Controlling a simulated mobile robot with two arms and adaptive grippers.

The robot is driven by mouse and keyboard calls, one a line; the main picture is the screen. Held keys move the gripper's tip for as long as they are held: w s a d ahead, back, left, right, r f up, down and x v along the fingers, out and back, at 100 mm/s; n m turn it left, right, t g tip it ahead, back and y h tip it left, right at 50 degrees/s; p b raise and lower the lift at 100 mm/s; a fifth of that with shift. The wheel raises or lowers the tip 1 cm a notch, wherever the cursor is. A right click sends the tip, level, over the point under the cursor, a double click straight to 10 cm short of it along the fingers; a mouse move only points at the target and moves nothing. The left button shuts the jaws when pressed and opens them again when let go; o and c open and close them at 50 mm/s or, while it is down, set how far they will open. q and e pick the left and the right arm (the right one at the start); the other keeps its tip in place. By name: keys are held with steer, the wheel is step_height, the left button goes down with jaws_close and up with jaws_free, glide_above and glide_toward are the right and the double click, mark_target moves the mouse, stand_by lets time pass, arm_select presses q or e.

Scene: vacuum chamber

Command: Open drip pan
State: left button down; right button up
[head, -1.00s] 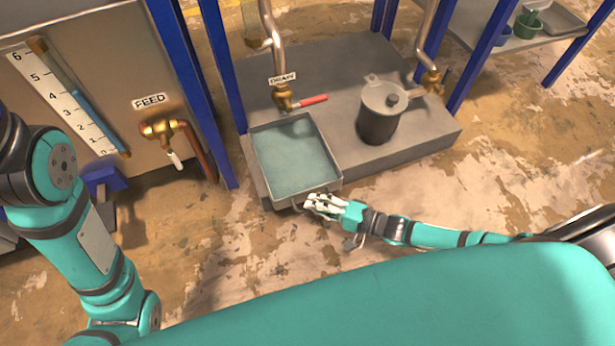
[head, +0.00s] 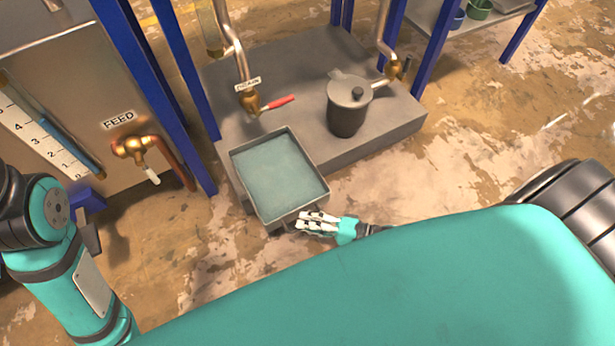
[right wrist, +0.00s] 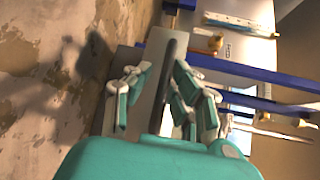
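The drip pan (head: 279,172) is a square grey tray with greenish-blue liquid in it. It sits below the drain valve (head: 251,102) on the grey plinth (head: 378,128) and sticks out past the plinth's front edge. My right gripper (head: 300,222) is at the pan's front side, where the handle is mostly hidden by the fingers. In the right wrist view a dark bar, seemingly the pan's handle (right wrist: 170,75), runs between the parted fingers, close to the right one, with a gap on the left.
A dark lidded pot (head: 348,108) stands on the plinth right of the pan. The feed valve (head: 135,148) and a blue post (head: 182,70) are at the left. The floor in front of the plinth is clear.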

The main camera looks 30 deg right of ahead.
steer(key=shift+r, duration=0.15)
steer(key=v, duration=1.2)
stand_by(0.3)
